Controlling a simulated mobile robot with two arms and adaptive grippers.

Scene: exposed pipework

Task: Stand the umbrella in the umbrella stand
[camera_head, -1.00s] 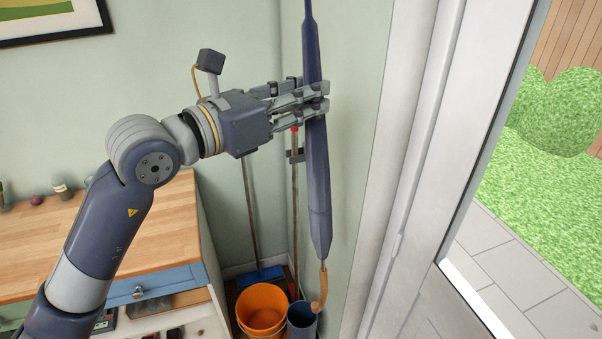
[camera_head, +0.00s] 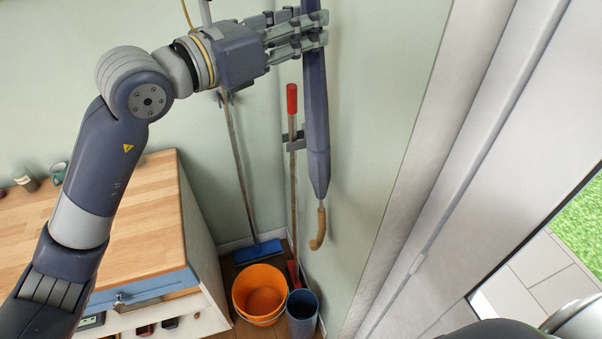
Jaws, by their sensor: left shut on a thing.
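My left gripper (camera_head: 299,34) is shut on a folded dark blue umbrella (camera_head: 317,140) near its upper part in view. The umbrella hangs nearly upright with its curved wooden handle at the bottom; its top is cut off by the picture edge. The umbrella stand looks to be the blue-grey cylinder (camera_head: 303,314) on the floor in the corner, open at the top. The handle shows above and slightly right of the stand in the picture, with a gap between them. My right gripper is not in view.
An orange bucket (camera_head: 260,292) stands left of the cylinder. A blue broom (camera_head: 257,251) and a red-handled tool (camera_head: 293,150) lean in the corner. A wooden-topped cabinet (camera_head: 130,225) is at left. A door frame (camera_head: 440,170) is close at right.

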